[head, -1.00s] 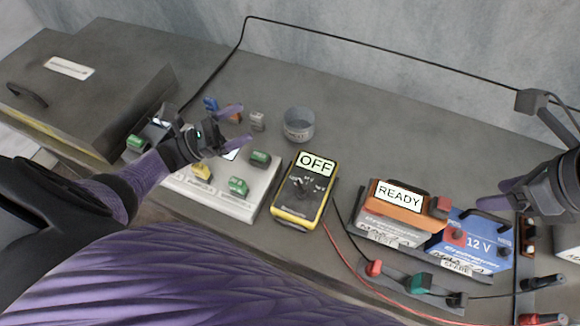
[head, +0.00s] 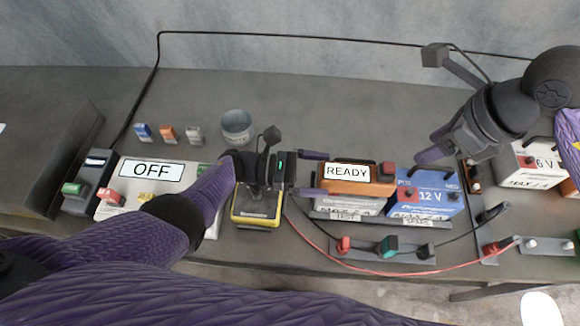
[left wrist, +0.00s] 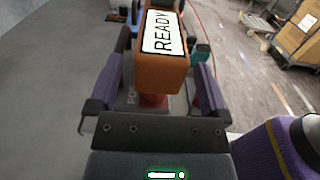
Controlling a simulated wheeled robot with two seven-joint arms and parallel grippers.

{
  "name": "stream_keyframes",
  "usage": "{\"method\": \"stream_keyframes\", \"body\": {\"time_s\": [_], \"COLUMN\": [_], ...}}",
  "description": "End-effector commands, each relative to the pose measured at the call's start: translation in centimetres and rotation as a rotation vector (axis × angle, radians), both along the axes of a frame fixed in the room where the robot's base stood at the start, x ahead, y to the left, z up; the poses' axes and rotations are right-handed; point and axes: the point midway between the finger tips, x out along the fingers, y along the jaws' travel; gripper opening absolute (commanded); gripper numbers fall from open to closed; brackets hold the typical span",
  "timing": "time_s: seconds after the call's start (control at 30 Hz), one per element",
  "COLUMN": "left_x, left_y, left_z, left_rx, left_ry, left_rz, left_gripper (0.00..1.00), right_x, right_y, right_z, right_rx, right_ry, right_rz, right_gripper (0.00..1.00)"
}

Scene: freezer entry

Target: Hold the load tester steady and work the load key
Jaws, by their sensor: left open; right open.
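The load tester (head: 358,188) is an orange box with a white READY label and a red key or knob (head: 388,168) at its right end. It sits on top of a grey battery in the TEST place. My left gripper (head: 318,173) is open at the tester's left end, and in the left wrist view the orange tester (left wrist: 163,62) stands between the two spread purple fingers. I cannot tell whether they touch it. My right gripper (head: 432,157) is open and empty, above and behind the blue 12 V battery (head: 432,196), right of the tester.
The yellow multimeter (head: 256,210) is partly hidden under my left wrist. A white panel (head: 150,172) reading OFF stands left. A grey cup (head: 237,127) is behind. Red and black leads run along the front by the clamp strip (head: 365,250). A 6 V battery (head: 540,165) is at right.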

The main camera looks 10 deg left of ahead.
Motion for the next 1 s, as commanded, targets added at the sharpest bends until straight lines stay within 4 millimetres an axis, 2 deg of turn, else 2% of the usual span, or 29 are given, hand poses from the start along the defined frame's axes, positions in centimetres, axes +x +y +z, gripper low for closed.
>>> {"method": "stream_keyframes", "body": {"time_s": [0.1,0.37,0.83,1.0], "left_x": [0.10,0.10,0.11,0.11], "left_y": [-1.03,-1.22,-1.17,-1.17], "left_z": [0.01,0.00,-0.01,-0.01], "left_rx": [-0.001,0.000,0.000,0.000], "left_ry": [0.000,0.000,0.000,0.000], "left_rz": [0.001,0.001,0.001,0.001], "left_gripper": [1.00,1.00,0.00,0.00], "right_x": [0.00,0.00,0.00,0.00], "right_y": [0.00,0.00,0.00,0.00], "right_z": [0.00,0.00,0.00,0.00], "right_rx": [0.000,0.000,0.000,0.000], "right_ry": [0.000,0.000,0.000,0.000], "right_rz": [0.000,0.000,0.000,0.000], "right_gripper": [0.59,0.59,0.59,0.59]}}
